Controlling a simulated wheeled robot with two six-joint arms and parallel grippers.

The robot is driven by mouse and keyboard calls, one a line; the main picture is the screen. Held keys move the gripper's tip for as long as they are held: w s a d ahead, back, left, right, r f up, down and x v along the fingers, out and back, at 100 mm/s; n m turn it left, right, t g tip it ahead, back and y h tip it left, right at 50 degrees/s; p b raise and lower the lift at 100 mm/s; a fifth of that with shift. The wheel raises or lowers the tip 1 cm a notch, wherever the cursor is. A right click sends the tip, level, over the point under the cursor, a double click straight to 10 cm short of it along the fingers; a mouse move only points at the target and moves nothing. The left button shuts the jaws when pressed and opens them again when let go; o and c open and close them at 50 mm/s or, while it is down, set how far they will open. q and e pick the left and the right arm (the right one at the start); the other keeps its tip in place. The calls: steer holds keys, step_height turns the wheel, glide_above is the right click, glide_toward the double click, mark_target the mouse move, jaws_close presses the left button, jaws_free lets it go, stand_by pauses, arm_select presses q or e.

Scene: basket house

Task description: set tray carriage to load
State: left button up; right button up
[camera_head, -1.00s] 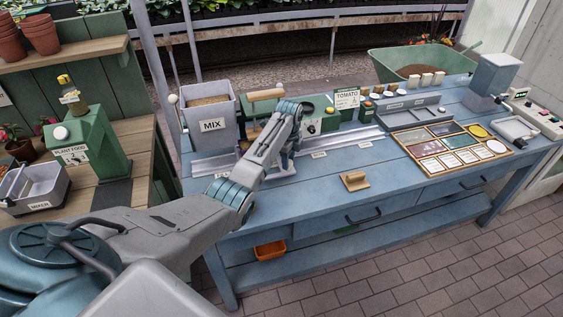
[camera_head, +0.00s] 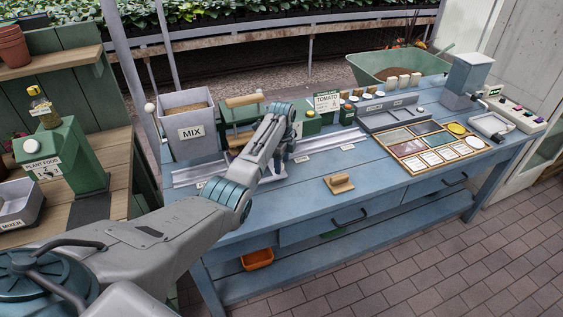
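A pale metal rail (camera_head: 325,143) runs along the back of the blue bench, with small white labels along its front edge; their text is too small to read. My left arm crosses in front of it. My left gripper (camera_head: 279,165) points down at the rail, just right of the green station with the wooden handle. My own wrist hides most of the fingers, so I cannot tell whether they are open or hold anything. I cannot make out the tray carriage; the stretch of rail behind my arm is hidden. My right gripper is out of view.
A grey MIX bin (camera_head: 190,148) stands left of the green station (camera_head: 238,114). A TOMATO sign (camera_head: 327,102) stands behind the rail. A wooden block with a handle (camera_head: 339,183) lies at the bench front. A framed card board (camera_head: 436,165) lies right. Bare bench surrounds the block.

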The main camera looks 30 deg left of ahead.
arm_select(q)
step_height(320, 180, up, 11)
steer(key=b, duration=0.2)
stand_by(0.5)
